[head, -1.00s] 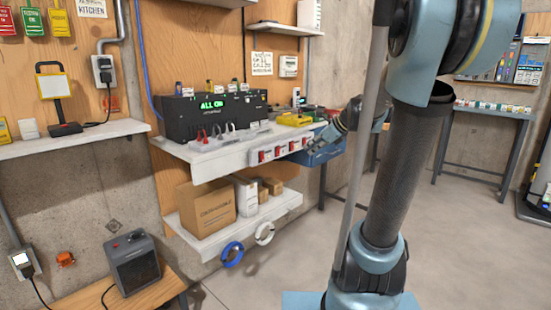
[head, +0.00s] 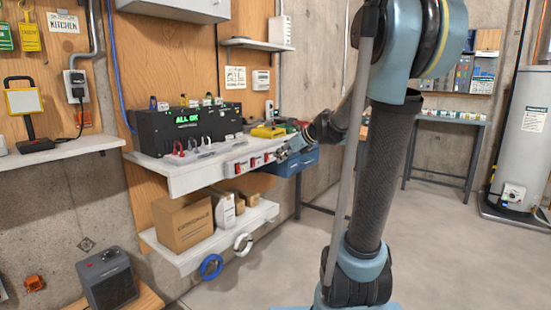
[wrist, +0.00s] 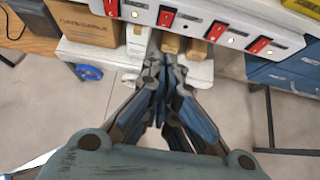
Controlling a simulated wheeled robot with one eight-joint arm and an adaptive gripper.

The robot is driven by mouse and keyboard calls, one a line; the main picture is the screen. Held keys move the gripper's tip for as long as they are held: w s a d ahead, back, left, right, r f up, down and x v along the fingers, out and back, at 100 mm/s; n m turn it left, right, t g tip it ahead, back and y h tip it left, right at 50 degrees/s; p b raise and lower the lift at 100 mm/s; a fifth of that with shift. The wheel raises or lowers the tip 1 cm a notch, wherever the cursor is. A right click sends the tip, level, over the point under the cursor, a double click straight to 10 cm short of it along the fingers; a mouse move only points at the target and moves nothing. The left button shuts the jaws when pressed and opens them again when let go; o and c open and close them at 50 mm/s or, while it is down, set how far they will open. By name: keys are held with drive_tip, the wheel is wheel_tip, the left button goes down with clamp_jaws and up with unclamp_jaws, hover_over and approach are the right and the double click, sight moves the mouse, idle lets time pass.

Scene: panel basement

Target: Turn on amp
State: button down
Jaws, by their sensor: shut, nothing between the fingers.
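A black box (head: 184,129) with a lit green display stands on the upper white shelf; I cannot tell whether it is the amp. A white strip with several red rocker switches (head: 255,161) runs along the shelf's front. The wrist view shows the switches (wrist: 167,16) near the top, with small pale lamps beside some; their labels are too small to read. My gripper (head: 283,154) is near the strip's right end in the head view. In the wrist view my gripper (wrist: 166,45) is shut and empty, its tips just below the strip in the picture. Contact cannot be judged.
The lower shelf (head: 205,247) holds a cardboard box (head: 186,222) and a white jug, with blue and white rings hanging below. A blue toolbox (head: 295,162) is right of the strip. A dark heater (head: 108,279) stands at lower left. The floor at right is open.

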sight(254, 165)
drive_tip(key=shift+w+a+f, duration=0.7)
drive_tip(key=shift+w+a, duration=0.35)
drive_tip(key=shift+a, duration=0.3)
drive_tip(key=shift+w+a+f, duration=0.7)
drive_tip(key=shift+w+a, duration=0.35)
drive_tip(key=shift+a, duration=0.3)
drive_tip(key=shift+w+a+f, duration=0.7)
drive_tip(key=shift+w+a, duration=0.35)
drive_tip(key=shift+a, duration=0.3)
